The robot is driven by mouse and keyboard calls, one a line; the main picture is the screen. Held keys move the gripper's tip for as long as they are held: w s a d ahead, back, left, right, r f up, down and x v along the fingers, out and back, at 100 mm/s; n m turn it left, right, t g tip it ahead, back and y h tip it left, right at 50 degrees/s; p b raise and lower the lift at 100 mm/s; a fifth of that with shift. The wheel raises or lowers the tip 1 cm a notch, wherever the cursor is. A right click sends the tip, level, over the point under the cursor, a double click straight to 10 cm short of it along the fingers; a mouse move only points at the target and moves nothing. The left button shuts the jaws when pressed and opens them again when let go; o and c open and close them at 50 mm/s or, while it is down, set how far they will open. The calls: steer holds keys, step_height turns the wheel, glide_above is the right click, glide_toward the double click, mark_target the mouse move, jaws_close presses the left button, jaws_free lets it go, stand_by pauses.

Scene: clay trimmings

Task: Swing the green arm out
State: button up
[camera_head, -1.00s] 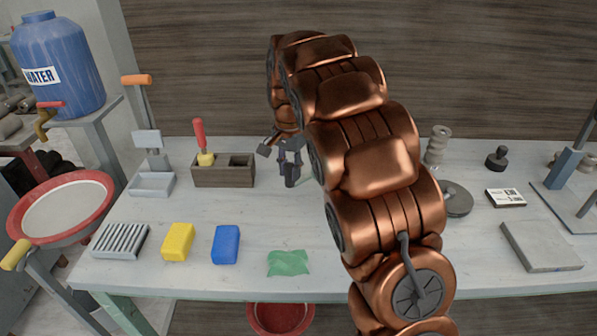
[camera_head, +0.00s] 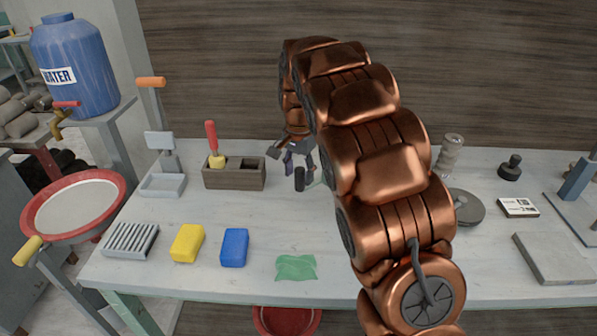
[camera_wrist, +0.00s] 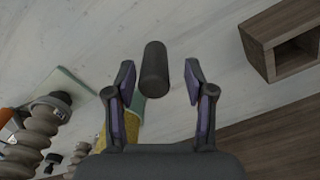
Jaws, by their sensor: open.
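A dark upright cylinder, like a handle, stands behind my arm in the head view (camera_head: 299,180). In the wrist view the cylinder (camera_wrist: 155,68) lies between and just beyond my fingertips, with a gap on both sides. A green piece (camera_wrist: 137,104) shows beside the cylinder's lower end, partly behind my left finger; it seems to be the green arm. A yellow part (camera_wrist: 121,127) is near it. Most of the green arm is hidden by my gripper and arm. My gripper (camera_wrist: 160,82) is open and empty; in the head view it (camera_head: 299,157) is just above the cylinder.
A wooden box (camera_head: 235,179) with a red-handled tool stands left of my gripper. Yellow (camera_head: 187,243) and blue (camera_head: 234,248) blocks and a green cloth (camera_head: 296,267) lie along the front.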

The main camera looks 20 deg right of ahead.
step_height(320, 180, up, 11)
steer(key=shift+r, duration=0.5)
stand_by(0.4)
steer(key=shift+s, duration=0.1)
stand_by(0.3)
steer(key=s+a+f+n, duration=0.2)
steer(key=s+f+n, duration=0.1)
steer(key=s, duration=1)
steer(key=s+a+f+n+g+p, duration=0.1)
steer(key=s+f+n, duration=0.3)
steer(key=s, duration=0.9)
steer(key=s+a+f+n, duration=0.3)
steer(key=s+n, duration=0.1)
steer(key=s, duration=1)
steer(key=shift+a+f+g+p, duration=0.15)
steer(key=shift+g+p, duration=0.2)
steer(key=shift+g, duration=0.05)
